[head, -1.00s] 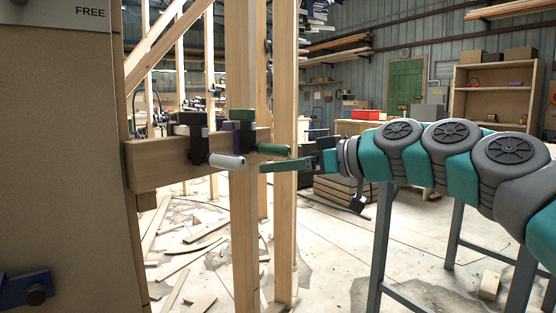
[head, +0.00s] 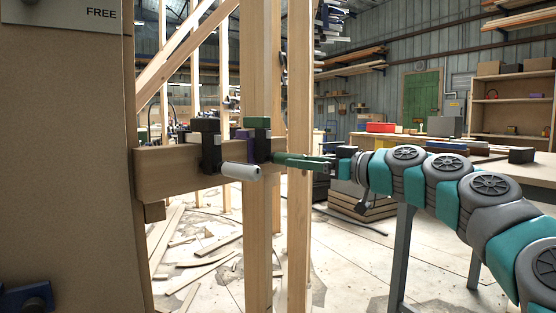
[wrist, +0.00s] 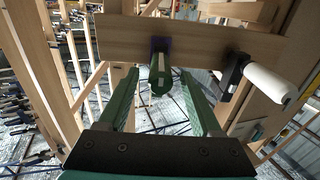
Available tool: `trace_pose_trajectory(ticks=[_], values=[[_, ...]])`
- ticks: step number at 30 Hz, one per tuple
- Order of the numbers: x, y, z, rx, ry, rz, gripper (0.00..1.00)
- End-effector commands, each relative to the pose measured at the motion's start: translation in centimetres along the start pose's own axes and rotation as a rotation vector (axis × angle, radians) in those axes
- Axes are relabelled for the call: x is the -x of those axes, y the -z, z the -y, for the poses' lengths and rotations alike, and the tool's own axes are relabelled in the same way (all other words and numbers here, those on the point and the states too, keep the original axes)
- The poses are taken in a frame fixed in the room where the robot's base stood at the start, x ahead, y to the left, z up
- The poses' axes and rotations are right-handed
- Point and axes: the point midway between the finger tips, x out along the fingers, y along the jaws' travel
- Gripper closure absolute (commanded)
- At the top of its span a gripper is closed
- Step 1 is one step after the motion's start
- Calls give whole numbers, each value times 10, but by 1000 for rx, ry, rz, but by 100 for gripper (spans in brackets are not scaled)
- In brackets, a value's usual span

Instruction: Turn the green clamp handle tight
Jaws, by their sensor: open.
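The green clamp handle (wrist: 160,78) belongs to a purple and dark clamp (wrist: 159,45) on a wooden board (wrist: 200,36). In the wrist view its end faces me. My gripper (wrist: 160,84) is open, one green finger on each side of the handle, with gaps showing on both sides. In the head view my gripper (head: 296,163) comes from the right, and its fingers overlap the green handle (head: 282,155); how deep the handle sits between them is hard to tell. A second clamp (head: 210,150) with a white handle (head: 241,171) is to the left.
Upright wooden posts (head: 298,230) stand close behind the board and fingers. A large brown panel (head: 65,170) is at the left. Wood scraps litter the floor (head: 215,265). A workbench with a red box (head: 381,127) stands farther back.

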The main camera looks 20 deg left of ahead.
Motion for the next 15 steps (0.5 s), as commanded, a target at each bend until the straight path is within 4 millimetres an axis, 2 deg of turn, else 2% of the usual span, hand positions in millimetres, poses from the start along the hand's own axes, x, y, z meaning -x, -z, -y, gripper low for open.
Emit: trace_pose_trajectory(ticks=[9,15], values=[[-44,-1,1,0,1,3,34],[-61,0,0,-2,0,1,34]])
